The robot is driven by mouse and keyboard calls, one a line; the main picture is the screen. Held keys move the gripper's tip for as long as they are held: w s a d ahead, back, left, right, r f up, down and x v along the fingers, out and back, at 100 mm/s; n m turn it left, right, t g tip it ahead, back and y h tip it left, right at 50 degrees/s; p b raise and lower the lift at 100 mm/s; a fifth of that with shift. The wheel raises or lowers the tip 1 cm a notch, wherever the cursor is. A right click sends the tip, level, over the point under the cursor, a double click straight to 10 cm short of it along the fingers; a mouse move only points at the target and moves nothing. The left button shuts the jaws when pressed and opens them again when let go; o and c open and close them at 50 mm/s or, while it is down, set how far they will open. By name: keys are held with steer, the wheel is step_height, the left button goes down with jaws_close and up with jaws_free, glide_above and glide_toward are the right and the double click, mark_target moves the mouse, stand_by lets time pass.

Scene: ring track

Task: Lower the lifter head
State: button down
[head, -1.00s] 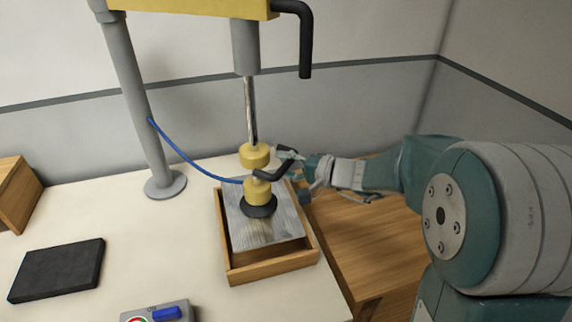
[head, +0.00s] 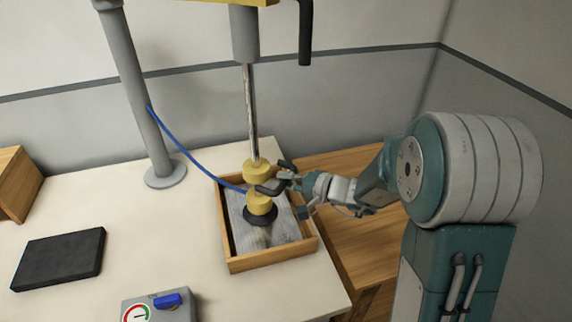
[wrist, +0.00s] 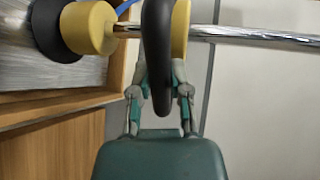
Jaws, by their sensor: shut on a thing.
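The lifter head (head: 261,202) is a yellow block with a black suction cup (head: 260,216) under it, hanging on a thin metal rod (head: 251,115). The cup rests on a grey plate (head: 283,233) that sits inside a shallow wooden tray (head: 275,262). A black curved handle (head: 268,189) comes off the head to the right. My gripper (head: 287,182) is at the head's right side, shut on this handle. The wrist view shows the handle (wrist: 157,50) between my fingers (wrist: 160,97), with the yellow block (wrist: 90,27) at upper left. Whether the plate touches the tray floor is hidden.
A grey post (head: 140,100) carries the yellow overhead beam (head: 232,2). A blue hose (head: 185,160) runs from the post to the head. A control box (head: 160,306) with a gauge and blue switch stands in front. A dark slab (head: 60,259) lies at left.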

steer(key=shift+f, duration=0.4)
steer(key=c, duration=0.6)
jaws_free()
steer(key=v, duration=1.2)
steer(key=shift+a+r, duration=0.1)
